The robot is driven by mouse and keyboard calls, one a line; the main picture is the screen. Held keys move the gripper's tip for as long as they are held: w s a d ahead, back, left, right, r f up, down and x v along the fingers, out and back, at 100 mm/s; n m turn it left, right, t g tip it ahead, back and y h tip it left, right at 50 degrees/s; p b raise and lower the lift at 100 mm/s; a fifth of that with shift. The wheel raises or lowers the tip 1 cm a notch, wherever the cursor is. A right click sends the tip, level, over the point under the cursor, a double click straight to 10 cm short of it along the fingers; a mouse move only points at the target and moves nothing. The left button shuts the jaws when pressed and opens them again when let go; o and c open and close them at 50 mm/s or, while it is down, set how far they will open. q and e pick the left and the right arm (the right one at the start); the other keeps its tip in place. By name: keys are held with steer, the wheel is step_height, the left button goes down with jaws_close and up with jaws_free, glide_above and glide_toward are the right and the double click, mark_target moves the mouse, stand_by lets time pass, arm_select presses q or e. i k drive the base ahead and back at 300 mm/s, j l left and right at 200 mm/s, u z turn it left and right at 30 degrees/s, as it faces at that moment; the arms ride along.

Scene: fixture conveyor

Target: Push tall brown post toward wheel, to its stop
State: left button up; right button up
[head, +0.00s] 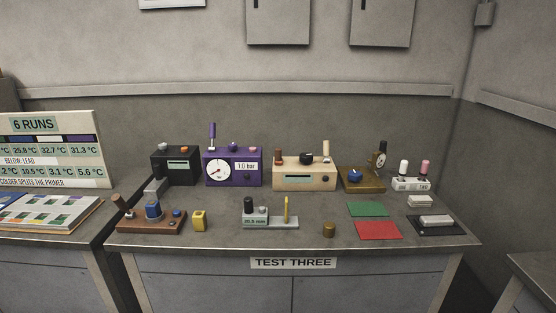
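A brown base (150,225) at the front left of the table bears a brown post (118,200) that tilts to the left. A dark blue cylinder (153,212) and a small blue knob (177,213) stand to its right. A cream box (305,181) carries a shorter dark brown post (278,155), a black knob (306,158) and a tall tan post (326,148). A brass-brown base (362,186) has a blue wheel-like knob (355,176) and a dark upright with a round dial (381,159). I cannot tell for certain which is the named wheel. Neither gripper shows.
A yellow block (199,220), a grey gauge stand (268,221) and a small brass cylinder (328,230) stand along the front. Black (175,170) and purple (245,171) boxes stand behind. Green (367,209) and red (378,231) mats lie flat at right.

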mark_target(278, 159)
steer(key=i+j+z, duration=0.1)
steer(key=i+z, duration=0.4)
steer(key=i+j+z, duration=0.2)
steer(key=z, duration=0.25)
steer(key=i+j, duration=0.05)
steer(key=i, duration=0.05)
